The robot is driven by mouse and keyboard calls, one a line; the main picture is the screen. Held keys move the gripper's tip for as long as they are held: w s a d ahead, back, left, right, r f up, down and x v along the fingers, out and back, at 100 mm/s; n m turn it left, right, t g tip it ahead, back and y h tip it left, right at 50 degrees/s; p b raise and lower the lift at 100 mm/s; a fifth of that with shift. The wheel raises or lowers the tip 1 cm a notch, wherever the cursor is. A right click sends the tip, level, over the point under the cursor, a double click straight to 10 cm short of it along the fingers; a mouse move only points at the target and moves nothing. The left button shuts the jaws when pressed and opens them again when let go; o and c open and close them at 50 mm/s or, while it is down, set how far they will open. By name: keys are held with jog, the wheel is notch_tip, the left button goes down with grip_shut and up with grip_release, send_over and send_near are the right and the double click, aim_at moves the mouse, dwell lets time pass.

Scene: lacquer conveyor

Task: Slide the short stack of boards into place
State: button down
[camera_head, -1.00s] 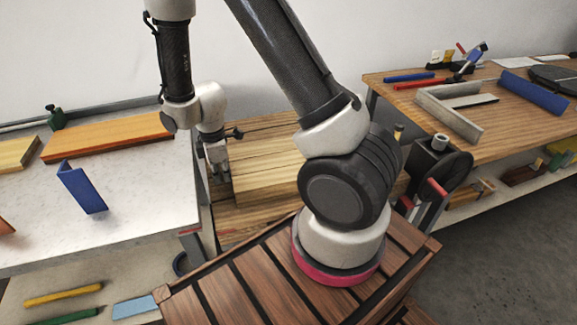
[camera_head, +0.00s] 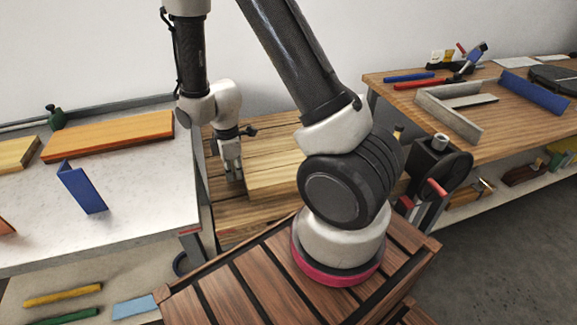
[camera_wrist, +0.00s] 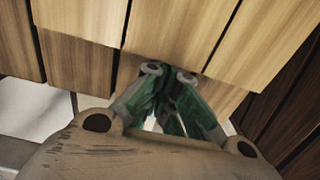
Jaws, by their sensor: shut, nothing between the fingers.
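The short stack of boards (camera_head: 272,172) is light wood. It lies on a lower wooden slatted surface (camera_head: 227,215) between the two benches in the head view. My gripper (camera_head: 234,178) points down at the left end of the stack, shut and empty. It appears to be against that end, though contact is hard to make out. In the wrist view, the green-and-grey fingers (camera_wrist: 168,70) are together by the edge of the light boards (camera_wrist: 185,32). Darker slats (camera_wrist: 75,62) show below that edge. My arm hides the right part of the stack in the head view.
A pale bench (camera_head: 145,195) on the left carries an orange board (camera_head: 110,138) and a blue angled piece (camera_head: 80,190). A wooden workbench (camera_head: 500,122) with tools stands at right. A black machine with red handles (camera_head: 440,175) is right of my arm.

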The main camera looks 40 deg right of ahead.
aim_at(248, 166)
jog(key=shift+s+d, duration=0.35)
jog(key=shift+d, duration=0.65)
jog(key=shift+s+d, duration=0.3)
jog(key=shift+d, duration=0.75)
jog(key=shift+s+d, duration=0.35)
jog(key=shift+d, duration=0.65)
jog(key=shift+w+a+r, duration=0.1)
jog(key=shift+w+a, duration=0.1)
jog(key=shift+a, duration=0.3)
jog(key=shift+w+a, duration=0.15)
jog(key=shift+a, duration=0.35)
jog(key=shift+r, duration=2.95)
